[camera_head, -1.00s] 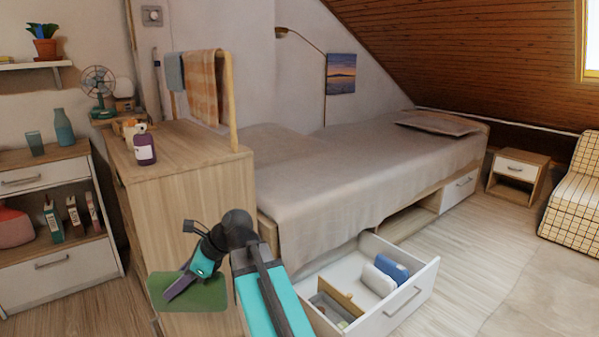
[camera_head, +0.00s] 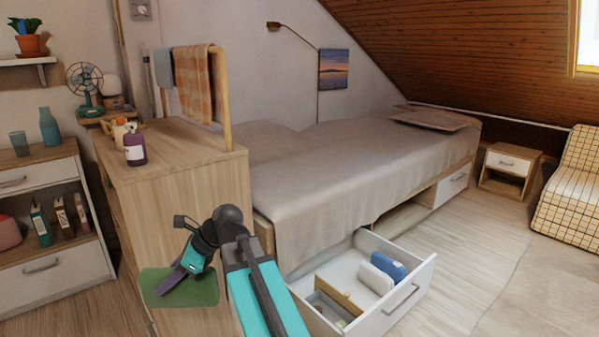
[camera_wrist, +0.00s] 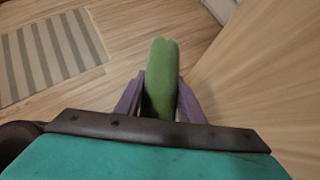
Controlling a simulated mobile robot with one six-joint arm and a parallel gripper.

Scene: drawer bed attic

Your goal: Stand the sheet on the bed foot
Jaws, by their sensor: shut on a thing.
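The green folded sheet (camera_head: 182,288) hangs in my gripper (camera_head: 176,282) in front of the wooden dresser's near side. In the wrist view the sheet (camera_wrist: 160,75) stands edge-on between the two purple fingers of my gripper (camera_wrist: 160,85), which are shut on it. The bed (camera_head: 350,170) lies beyond and to the right of the dresser, with a grey-beige cover draped over its side. A flat pillow (camera_head: 428,118) lies at its far end. The bed's near end is partly hidden behind the dresser. The sheet is apart from the bed.
An open bed drawer (camera_head: 400,300) juts out at the right of my arm. Open floor (camera_head: 470,250) lies to the right. A striped rug (camera_wrist: 50,55) shows below.

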